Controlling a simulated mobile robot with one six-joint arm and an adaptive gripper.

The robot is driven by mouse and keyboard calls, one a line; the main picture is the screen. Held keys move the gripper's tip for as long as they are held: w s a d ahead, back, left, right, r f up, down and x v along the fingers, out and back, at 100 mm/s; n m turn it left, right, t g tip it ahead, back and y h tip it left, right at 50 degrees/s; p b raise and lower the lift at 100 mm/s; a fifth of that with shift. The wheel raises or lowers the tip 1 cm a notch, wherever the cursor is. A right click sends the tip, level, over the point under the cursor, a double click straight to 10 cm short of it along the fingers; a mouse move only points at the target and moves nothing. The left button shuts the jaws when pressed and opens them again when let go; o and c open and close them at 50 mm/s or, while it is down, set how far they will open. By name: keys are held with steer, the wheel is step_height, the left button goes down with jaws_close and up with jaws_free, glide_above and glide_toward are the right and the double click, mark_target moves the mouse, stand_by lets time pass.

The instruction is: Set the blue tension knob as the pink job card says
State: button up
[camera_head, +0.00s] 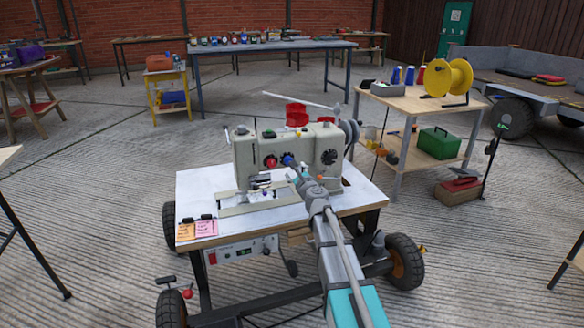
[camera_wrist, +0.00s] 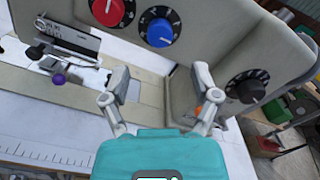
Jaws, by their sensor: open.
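The blue tension knob (camera_head: 287,160) sits on the front of the grey sewing machine (camera_head: 245,158), just right of a red knob (camera_head: 270,162). In the wrist view the blue knob (camera_wrist: 159,32) shows a white pointer line and a dark dial with white marks around it. The pink job card (camera_head: 206,228) lies at the table's front left beside an orange card; its writing is too small to read. My gripper (camera_wrist: 162,90) is open and empty, its fingers apart below the blue knob and not touching it.
A black knob (camera_wrist: 245,88) is on the machine to the right of my gripper. A purple-tipped lever (camera_wrist: 58,79) stands at the left. The white table top (camera_head: 355,198) has free room at its right. A wooden table (camera_head: 410,98) with a yellow spool stands behind.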

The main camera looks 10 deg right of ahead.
steer(key=shift+s+d, duration=0.2)
steer(key=shift+s, duration=1.1)
steer(key=shift+s+d, duration=0.2)
steer(key=shift+s, duration=1.1)
steer(key=s+a+f+n+g+y+p, duration=0.25)
steer(key=s+a+n+g, duration=0.25)
steer(key=s+n, duration=0.3)
steer(key=s+a+f+n+g+y+p, duration=0.2)
steer(key=s+a+n+g+p, duration=0.3)
steer(key=n, duration=0.6)
steer(key=s+d+f+n+g+h+p, duration=0.2)
steer(key=s+d+n+g+h, duration=0.25)
steer(key=s, duration=0.55)
steer(key=s+d+f+n+g+h+p, duration=0.1)
steer(key=s+d+n+g+h+p, duration=0.25)
steer(key=s, duration=0.55)
step_height(320, 180, up, 38)
steer(key=n+p, duration=0.1)
steer(key=p, duration=3.4)
steer(key=shift+w+a+f+y+p, duration=0.15)
steer(key=shift+a+f+y+p, duration=0.05)
steer(key=shift+a+y+p, duration=0.25)
